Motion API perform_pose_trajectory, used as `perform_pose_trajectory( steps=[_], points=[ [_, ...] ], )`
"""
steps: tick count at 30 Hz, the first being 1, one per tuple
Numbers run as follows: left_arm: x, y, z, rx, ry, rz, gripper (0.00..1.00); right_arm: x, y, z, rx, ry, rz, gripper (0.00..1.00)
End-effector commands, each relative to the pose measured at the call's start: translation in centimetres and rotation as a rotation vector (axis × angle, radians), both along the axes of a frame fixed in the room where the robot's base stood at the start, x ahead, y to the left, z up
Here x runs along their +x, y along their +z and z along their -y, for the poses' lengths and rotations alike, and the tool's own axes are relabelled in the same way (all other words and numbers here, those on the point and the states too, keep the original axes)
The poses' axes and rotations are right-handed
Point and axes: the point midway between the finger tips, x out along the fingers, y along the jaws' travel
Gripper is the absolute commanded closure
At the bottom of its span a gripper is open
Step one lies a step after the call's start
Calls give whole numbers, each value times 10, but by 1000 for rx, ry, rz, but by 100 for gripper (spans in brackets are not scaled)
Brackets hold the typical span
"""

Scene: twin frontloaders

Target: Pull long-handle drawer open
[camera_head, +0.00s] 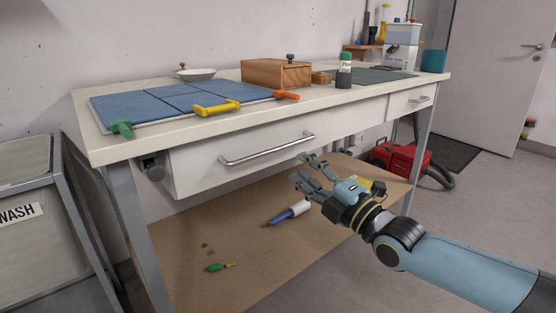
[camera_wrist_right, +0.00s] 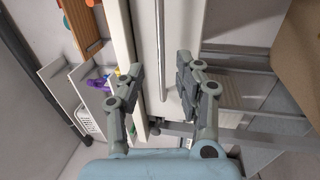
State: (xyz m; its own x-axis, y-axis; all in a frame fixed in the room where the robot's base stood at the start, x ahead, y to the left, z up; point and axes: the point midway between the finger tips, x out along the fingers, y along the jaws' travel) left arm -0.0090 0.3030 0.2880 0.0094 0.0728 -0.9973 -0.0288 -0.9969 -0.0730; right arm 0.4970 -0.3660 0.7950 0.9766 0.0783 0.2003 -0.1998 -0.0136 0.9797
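The long-handle drawer (camera_head: 200,168) is the wide white front under the left part of the worktop, and it looks closed. Its long metal bar handle (camera_head: 266,149) runs along its front. My right gripper (camera_head: 306,167) is open and empty, in front of the drawer and just below the right end of the handle. In the right wrist view, the handle (camera_wrist_right: 161,45) shows as a bar ahead of the gap between the open fingers (camera_wrist_right: 158,78). It appears apart from both fingers. My left gripper is not in view.
A shorter drawer with a small handle (camera_head: 419,99) is to the right. The worktop (camera_head: 180,132) carries blue panels (camera_head: 165,104) with coloured clamps and a wooden box (camera_head: 275,74). A lower shelf (camera_head: 215,285) holds small tools. A red machine (camera_head: 402,160) stands at the right.

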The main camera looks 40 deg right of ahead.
Motion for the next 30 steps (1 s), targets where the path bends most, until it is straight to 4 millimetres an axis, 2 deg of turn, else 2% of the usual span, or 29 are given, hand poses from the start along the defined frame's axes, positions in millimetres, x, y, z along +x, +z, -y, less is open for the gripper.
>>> perform_pose_trajectory(
  steps=[5, 9, 13, 18, 25, 26, 30],
  points=[
    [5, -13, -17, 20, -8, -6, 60, 36, 2, -3, 3, 0, 1, 66],
    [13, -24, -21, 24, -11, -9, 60, 62, 6, -5, 3, 0, -3, 66],
    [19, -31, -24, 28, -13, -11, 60, 79, 9, -6, 5, 0, -4, 66],
    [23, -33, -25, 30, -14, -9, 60, 89, 14, -7, 4, 0, -6, 66],
    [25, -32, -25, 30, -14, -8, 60, 89, 16, -7, 4, 0, -5, 66],
    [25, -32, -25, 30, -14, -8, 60, 89, 16, -7, 4, 0, -5, 67],
    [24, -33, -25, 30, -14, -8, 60, 89, 16, -7, 4, 0, -6, 85]
  ],
)
